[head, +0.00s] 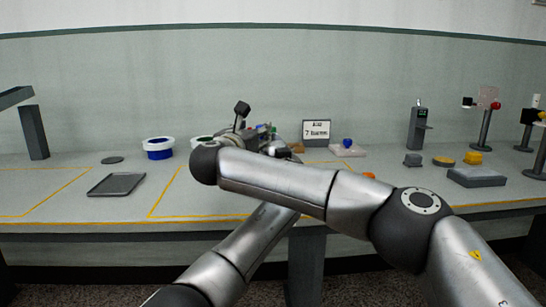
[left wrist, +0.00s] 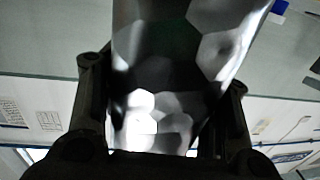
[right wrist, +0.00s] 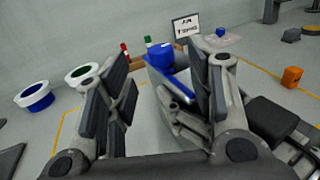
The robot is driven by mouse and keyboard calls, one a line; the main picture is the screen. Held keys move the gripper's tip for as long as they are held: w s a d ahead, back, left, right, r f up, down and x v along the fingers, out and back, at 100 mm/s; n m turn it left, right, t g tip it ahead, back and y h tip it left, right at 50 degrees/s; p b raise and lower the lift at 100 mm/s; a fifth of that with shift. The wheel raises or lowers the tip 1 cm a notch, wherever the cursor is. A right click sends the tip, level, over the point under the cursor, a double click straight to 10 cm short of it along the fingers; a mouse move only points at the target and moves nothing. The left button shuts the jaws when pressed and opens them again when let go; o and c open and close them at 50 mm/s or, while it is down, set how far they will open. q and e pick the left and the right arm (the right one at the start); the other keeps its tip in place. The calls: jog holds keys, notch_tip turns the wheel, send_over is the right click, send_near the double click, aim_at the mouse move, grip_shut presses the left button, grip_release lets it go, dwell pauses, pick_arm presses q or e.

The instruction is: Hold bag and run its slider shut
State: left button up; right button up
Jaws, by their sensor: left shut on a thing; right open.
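A shiny silvery faceted body, which looks like the bag (left wrist: 175,50), fills the middle of the left wrist view. My left gripper (left wrist: 165,80) is shut on it, with a finger on each side. In the right wrist view a blue strip (right wrist: 172,84) runs along a grey edge, apparently the bag's top; a blue round piece (right wrist: 160,55) shows by its far end, and I cannot tell if it is the slider. My right gripper (right wrist: 163,62) is open, its pads either side of the strip. In the head view my right arm hides most of the bag.
A blue-and-white bowl (head: 158,148) and a flat dark tray (head: 116,184) are on the left of the bench. A small sign (head: 316,131) stands behind the grippers. An orange block (right wrist: 291,77) lies to the right. The bench front is mostly clear.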

pick_arm(q)
jog(key=shift+f, duration=0.15)
pick_arm(e)
jog(key=v, duration=0.6)
jog(key=shift+s+a, duration=0.1)
pick_arm(q)
jog(key=o, duration=1.6)
jog(key=shift+w, duration=0.1)
